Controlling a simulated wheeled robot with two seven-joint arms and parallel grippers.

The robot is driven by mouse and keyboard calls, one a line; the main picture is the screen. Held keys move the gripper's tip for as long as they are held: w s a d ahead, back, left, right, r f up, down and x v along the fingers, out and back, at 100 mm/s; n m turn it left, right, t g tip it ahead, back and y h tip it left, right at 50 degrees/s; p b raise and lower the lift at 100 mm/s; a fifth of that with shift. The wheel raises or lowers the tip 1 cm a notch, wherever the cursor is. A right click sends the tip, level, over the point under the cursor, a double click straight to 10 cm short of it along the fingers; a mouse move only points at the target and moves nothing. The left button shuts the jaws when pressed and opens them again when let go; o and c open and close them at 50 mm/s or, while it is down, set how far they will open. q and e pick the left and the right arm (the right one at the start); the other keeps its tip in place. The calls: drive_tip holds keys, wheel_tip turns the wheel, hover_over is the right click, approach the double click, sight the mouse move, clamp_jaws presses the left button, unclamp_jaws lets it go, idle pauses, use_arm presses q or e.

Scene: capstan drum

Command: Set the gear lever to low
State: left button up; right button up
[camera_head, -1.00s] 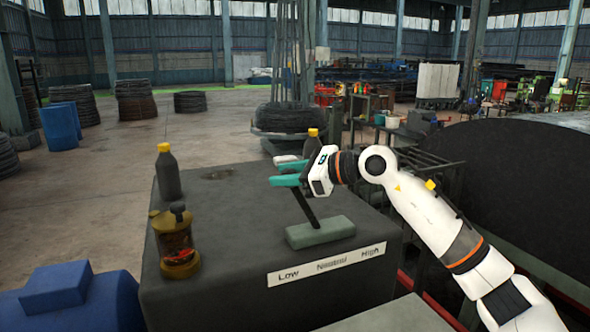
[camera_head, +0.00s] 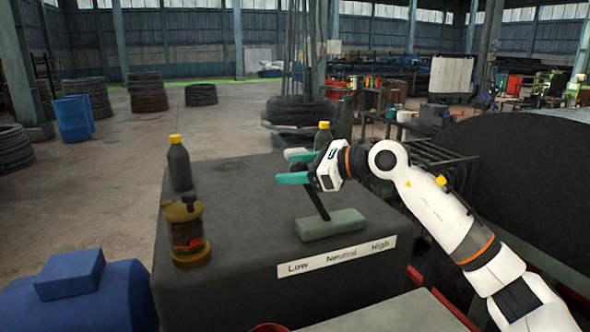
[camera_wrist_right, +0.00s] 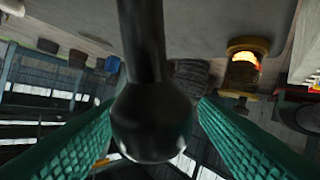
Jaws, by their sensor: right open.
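The gear lever (camera_head: 319,204) is a dark rod rising from a grey-green base (camera_head: 331,224) on top of a dark cabinet. It leans left, toward the Low end of the white label (camera_head: 337,257) reading Low, Neutral, High. My right gripper (camera_head: 297,166), with teal fingers, is at the lever's top and is open. In the right wrist view the lever's round black knob (camera_wrist_right: 152,122) is between the two spread fingers (camera_wrist_right: 150,135); I cannot tell whether either touches it. The knob is mostly hidden in the head view. My left gripper is not in view.
On the cabinet (camera_head: 235,270), a brass-and-glass lantern-like vessel (camera_head: 187,232) and a yellow-capped dark bottle (camera_head: 179,165) stand left of the lever. Another yellow-capped bottle (camera_head: 323,136) stands behind my gripper. A blue housing (camera_head: 75,290) is at lower left.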

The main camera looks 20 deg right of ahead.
drive_tip(key=b+v, duration=0.4)
drive_tip(key=v, duration=0.7)
drive_tip(key=shift+s+d+b, duration=0.2)
drive_tip(key=shift+s+b, duration=0.1)
drive_tip(key=shift+s, duration=0.05)
